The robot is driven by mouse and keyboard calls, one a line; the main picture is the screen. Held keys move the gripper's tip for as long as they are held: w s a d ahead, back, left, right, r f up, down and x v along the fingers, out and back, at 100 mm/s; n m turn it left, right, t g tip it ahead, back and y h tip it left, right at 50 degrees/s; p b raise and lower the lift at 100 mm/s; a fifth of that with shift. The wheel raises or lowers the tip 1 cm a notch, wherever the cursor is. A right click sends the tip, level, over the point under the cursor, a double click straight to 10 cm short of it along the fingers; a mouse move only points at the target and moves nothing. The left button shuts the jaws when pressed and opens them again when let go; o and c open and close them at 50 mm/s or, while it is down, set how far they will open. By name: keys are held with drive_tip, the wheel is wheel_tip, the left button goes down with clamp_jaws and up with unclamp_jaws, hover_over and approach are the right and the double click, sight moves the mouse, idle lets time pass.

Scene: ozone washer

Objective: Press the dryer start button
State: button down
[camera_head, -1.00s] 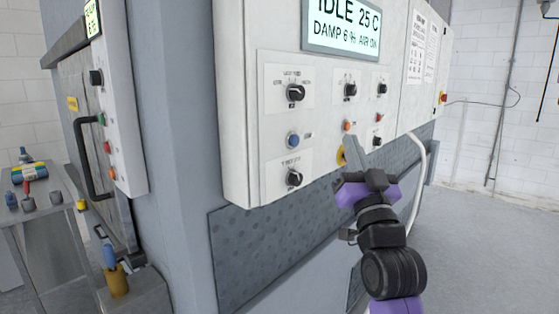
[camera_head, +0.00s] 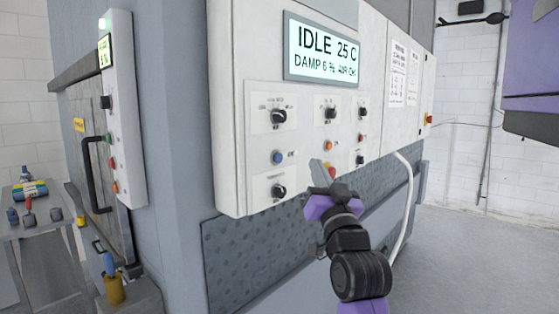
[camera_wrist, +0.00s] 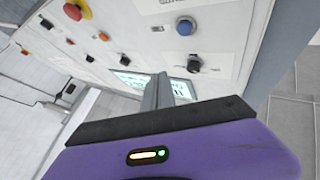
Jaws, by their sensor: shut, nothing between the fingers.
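The dryer's control panel (camera_head: 232,120) is a white cabinet face with a lit display (camera_head: 324,52) reading IDLE 25 C and DAMP 6 %. A blue button (camera_head: 277,157) sits at its lower left, between two black knobs; it also shows in the wrist view (camera_wrist: 186,26). An orange button (camera_head: 329,141) is to its right. The button labels are too small to read. My gripper (camera_head: 321,173) is shut and empty, pointing up at the panel, right of and slightly below the blue button. In the wrist view its fingers (camera_wrist: 160,92) appear apart from every button.
A red-and-yellow emergency stop (camera_wrist: 77,10) is on the panel, largely hidden by my gripper in the head view. A cart (camera_head: 45,233) with small items stands at far left. Open floor lies at right.

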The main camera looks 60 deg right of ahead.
drive_tip(key=w+d+b, duration=0.1)
drive_tip(key=w, duration=0.6)
drive_tip(key=shift+w+d, duration=0.15)
drive_tip(key=shift+d, duration=0.2)
drive_tip(key=shift+w, duration=0.1)
idle(1.7)
drive_tip(key=shift+w+d, duration=0.1)
drive_tip(key=shift+w, duration=0.2)
drive_tip(key=shift+w+d, duration=0.1)
drive_tip(key=shift+w, duration=0.4)
idle(0.7)
drive_tip(key=shift+s, duration=0.2)
drive_tip(key=shift+s+a, duration=0.2)
drive_tip(key=shift+s, duration=0.55)
drive_tip(key=shift+s+a+p, duration=0.15)
drive_tip(key=shift+s+a, duration=0.05)
drive_tip(key=shift+s, duration=0.6)
drive_tip(key=shift+s+a+p, duration=0.15)
drive_tip(key=shift+s+a, duration=0.05)
drive_tip(key=shift+s, duration=0.6)
drive_tip(key=shift+s+a+p, duration=0.15)
drive_tip(key=shift+s+a, duration=0.05)
drive_tip(key=shift+s, duration=0.6)
